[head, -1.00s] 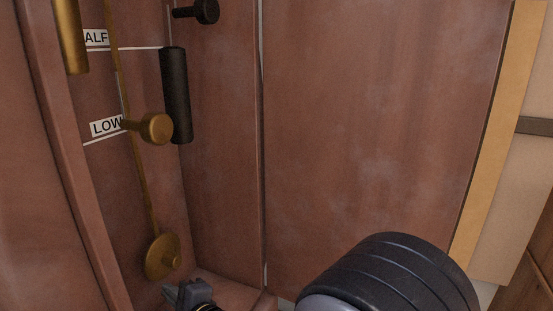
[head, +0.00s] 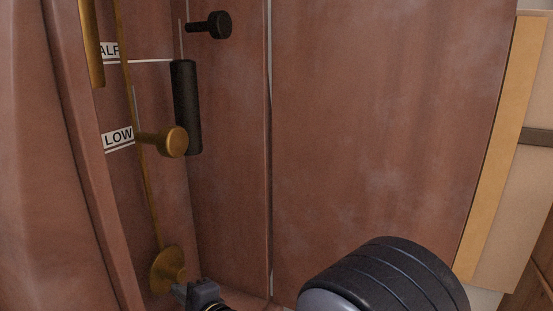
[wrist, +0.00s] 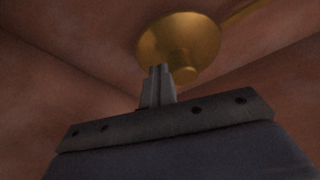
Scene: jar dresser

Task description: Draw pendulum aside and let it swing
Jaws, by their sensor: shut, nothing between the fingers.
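The pendulum is a thin brass rod ending in a round brass bob (head: 168,268) with a small knob at its centre, low inside the reddish-brown case. In the wrist view the bob (wrist: 178,45) lies just beyond my fingertips, its rod running off to the upper right. My gripper (wrist: 160,72) is shut and empty, its fingers together over the lower part of the bob beside the knob. In the head view my gripper (head: 182,290) is at the bob's lower right edge and hides a little of it. I cannot tell whether they touch.
A brass knob (head: 172,141) sits by the LOW label (head: 118,137). A dark cylinder (head: 187,107) and a dark knob (head: 215,25) are above. A brass cylinder (head: 93,45) hangs at the upper left. The case walls stand close on both sides.

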